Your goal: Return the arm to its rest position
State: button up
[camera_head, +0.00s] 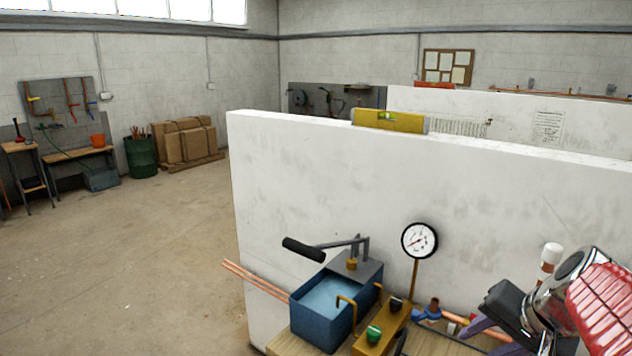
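My gripper (482,338) is at the lower right, at the end of my arm with its black block, silver joint and red ribbed cover. Its two grey-purple fingers stand apart, so it looks open. A copper pipe (460,319) with a blue-handled valve (427,314) shows just left of and between the fingers. I cannot tell whether a finger touches the pipe. The lower part of the fingers and arm is cut off by the picture edge.
A blue water-filled test pump (318,332) with a black-handled lever stands left of my gripper, beside a brass block (376,345) and a pressure gauge (419,240). A white partition (330,170) rises close behind, with a yellow level (388,120) on top. Open floor (150,260) lies left.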

jog(key=s+a+f+n, duration=0.1)
jog(key=s+a+n, duration=0.3)
jog(key=a, duration=0.5)
jog(key=s+a+n, duration=0.5)
jog(key=a, duration=0.3)
jog(key=shift+a+f+n+h, duration=0.3)
jog(key=shift+a+f+h, duration=0.05)
jog(key=shift+h, duration=0.05)
